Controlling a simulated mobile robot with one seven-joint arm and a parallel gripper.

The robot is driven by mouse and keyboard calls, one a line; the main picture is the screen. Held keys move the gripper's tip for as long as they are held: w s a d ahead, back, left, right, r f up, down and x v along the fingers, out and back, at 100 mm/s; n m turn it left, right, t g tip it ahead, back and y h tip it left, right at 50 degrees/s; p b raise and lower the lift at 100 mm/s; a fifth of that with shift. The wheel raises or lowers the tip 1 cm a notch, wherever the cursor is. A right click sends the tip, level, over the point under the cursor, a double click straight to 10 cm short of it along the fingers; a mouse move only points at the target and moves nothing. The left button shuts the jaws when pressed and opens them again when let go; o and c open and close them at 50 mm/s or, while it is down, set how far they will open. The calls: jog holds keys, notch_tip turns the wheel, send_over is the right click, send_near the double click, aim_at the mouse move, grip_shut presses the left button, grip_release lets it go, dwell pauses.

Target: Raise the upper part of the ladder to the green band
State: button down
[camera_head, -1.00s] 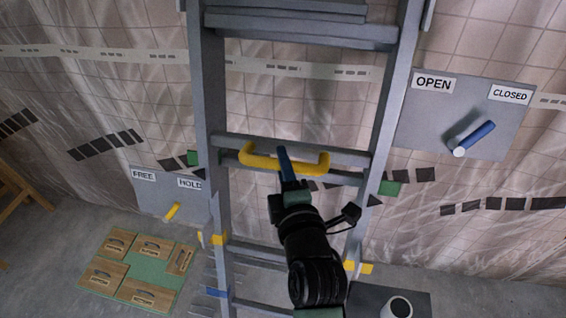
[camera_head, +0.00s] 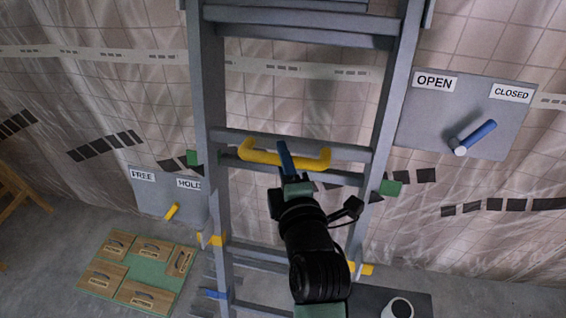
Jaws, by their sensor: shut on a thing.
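The grey ladder (camera_head: 208,100) stands upright in front of the tiled wall. A yellow bar handle (camera_head: 258,156) is fixed across one of its rungs. My gripper (camera_head: 286,160) is shut on this handle near its middle, with a blue finger crossing the bar. Green marks show beside the left rail (camera_head: 192,157) and the right rail (camera_head: 390,188), at about the height of the handle's rung. Yellow marks sit lower on the left rail (camera_head: 217,240) and right rail (camera_head: 360,268). My arm hides part of the lower rungs.
At left, a panel marked FREE and HOLD carries a yellow lever (camera_head: 172,212) tilted toward HOLD. At right, a panel marked OPEN and CLOSED carries a blue lever (camera_head: 474,137) tilted toward CLOSED. Labelled wooden blocks (camera_head: 146,251) lie on a green mat on the floor.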

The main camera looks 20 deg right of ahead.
jog(key=c, duration=0.7)
grip_release()
jog(key=shift+w+r, duration=0.1)
jog(key=shift+r, duration=0.45)
jog(key=shift+s+f+b, duration=0.2)
jog(key=shift+s+b, duration=0.15)
jog(key=shift+s, duration=0.2)
jog(key=b+v, duration=0.3)
jog(key=v, duration=0.9)
jog(key=shift+a, duration=0.1)
jog(key=shift+f, duration=0.1)
